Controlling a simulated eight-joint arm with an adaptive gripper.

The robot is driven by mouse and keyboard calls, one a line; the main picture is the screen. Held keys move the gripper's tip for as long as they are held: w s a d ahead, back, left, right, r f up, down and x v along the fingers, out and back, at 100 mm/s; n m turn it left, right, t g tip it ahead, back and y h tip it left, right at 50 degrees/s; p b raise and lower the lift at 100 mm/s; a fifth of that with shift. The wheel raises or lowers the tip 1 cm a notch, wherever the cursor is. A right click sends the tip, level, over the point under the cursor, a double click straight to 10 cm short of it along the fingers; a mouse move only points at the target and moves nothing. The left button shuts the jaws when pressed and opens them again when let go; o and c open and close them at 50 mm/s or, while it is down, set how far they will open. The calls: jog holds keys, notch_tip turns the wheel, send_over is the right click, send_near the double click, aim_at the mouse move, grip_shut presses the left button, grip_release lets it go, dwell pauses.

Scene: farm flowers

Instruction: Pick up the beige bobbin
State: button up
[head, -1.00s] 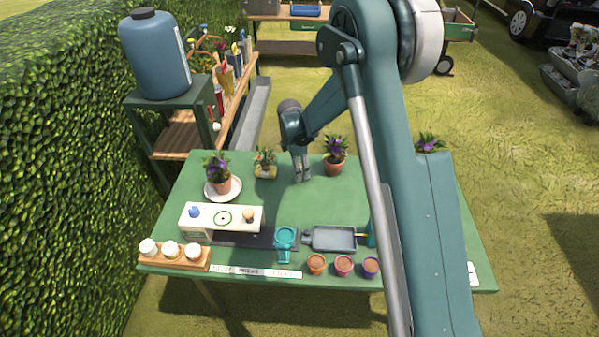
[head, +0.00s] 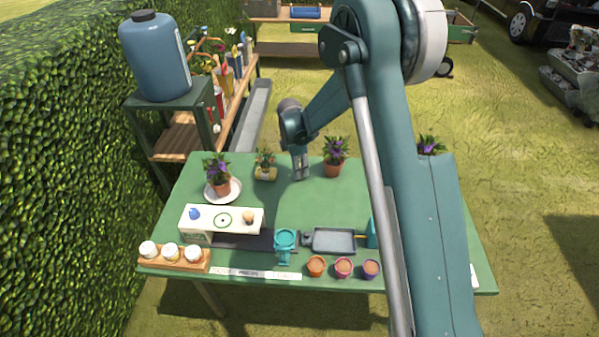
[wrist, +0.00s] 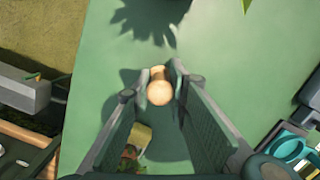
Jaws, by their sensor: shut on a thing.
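The beige bobbin (wrist: 159,92) shows in the wrist view between my fingertips, with a round end facing the camera. My gripper (wrist: 158,85) is shut on it. In the head view my gripper (head: 301,174) points down over the far middle part of the green table (head: 340,207), between a yellow potted plant and a purple-flowered pot. The bobbin is too small or hidden to make out in the head view. I cannot tell whether it touches the table.
The yellow potted plant (head: 266,174) stands close to the left of my gripper, and the purple-flowered pot (head: 334,168) close to the right. A white stand (head: 221,219), a teal device (head: 285,240) and a grey tray (head: 334,240) are nearer the front. The table between is clear.

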notch_tip(320, 180, up, 9)
jog(key=shift+f+p, duration=0.1)
jog(key=shift+p, duration=0.3)
